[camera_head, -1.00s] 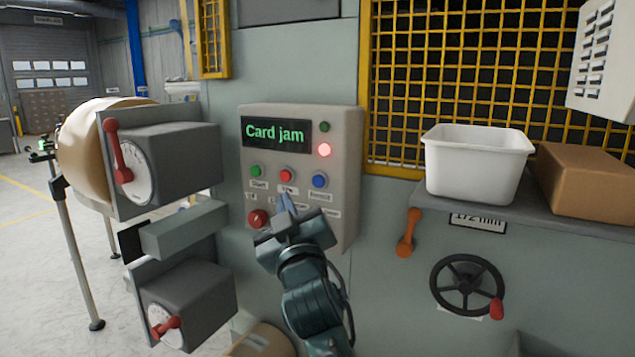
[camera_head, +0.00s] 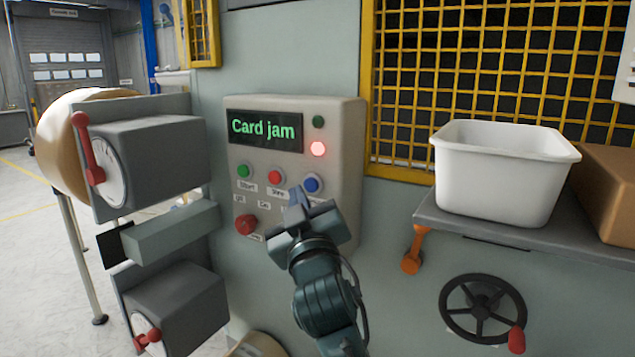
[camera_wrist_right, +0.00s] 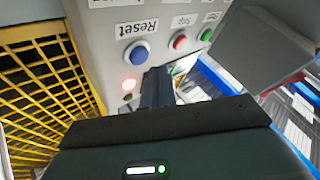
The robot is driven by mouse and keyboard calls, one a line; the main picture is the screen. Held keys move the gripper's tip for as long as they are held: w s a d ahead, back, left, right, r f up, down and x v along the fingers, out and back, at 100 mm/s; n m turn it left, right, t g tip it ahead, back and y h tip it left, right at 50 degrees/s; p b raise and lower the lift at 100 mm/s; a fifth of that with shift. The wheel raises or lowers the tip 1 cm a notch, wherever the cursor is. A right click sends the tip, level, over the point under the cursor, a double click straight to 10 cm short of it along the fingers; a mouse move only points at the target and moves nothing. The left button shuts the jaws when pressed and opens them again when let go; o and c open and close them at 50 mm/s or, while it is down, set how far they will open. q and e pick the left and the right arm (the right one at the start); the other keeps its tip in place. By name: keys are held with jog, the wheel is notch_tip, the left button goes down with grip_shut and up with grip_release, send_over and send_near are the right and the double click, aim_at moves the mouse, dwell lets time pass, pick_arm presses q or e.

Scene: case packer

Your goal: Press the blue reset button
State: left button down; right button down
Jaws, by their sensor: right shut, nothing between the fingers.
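The blue reset button (camera_head: 312,184) is at the right end of the button row on the beige control panel (camera_head: 345,140). In the right wrist view the blue button (camera_wrist_right: 136,51) sits beside its "Reset" label, beyond the fingertips and a little to their left. My right gripper (camera_head: 298,195) is shut and empty, just below and left of the blue button in the head view. Its fingers (camera_wrist_right: 157,85) also show in the right wrist view, apart from the button as far as I can tell. The panel display (camera_head: 264,129) reads "Card jam". My left gripper is not in view.
A red button (camera_head: 276,176), a green button (camera_head: 243,170) and a red knob (camera_head: 245,224) are close by on the panel. Grey boxes with red levers (camera_head: 90,150) stand to the left. A white bin (camera_head: 505,175) is on the shelf to the right.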

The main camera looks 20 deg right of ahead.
jog(key=shift+w+d+r, duration=0.1)
jog(key=shift+w+d, duration=0.05)
jog(key=shift+d, duration=0.1)
jog(key=shift+d, duration=0.1)
dwell(1.8)
jog(key=shift+w+d, duration=0.25)
jog(key=shift+w+d+p, duration=0.3)
jog(key=shift+d+p, duration=0.05)
dwell(0.8)
jog(key=shift+s+a, duration=0.55)
jog(key=shift+a, duration=0.15)
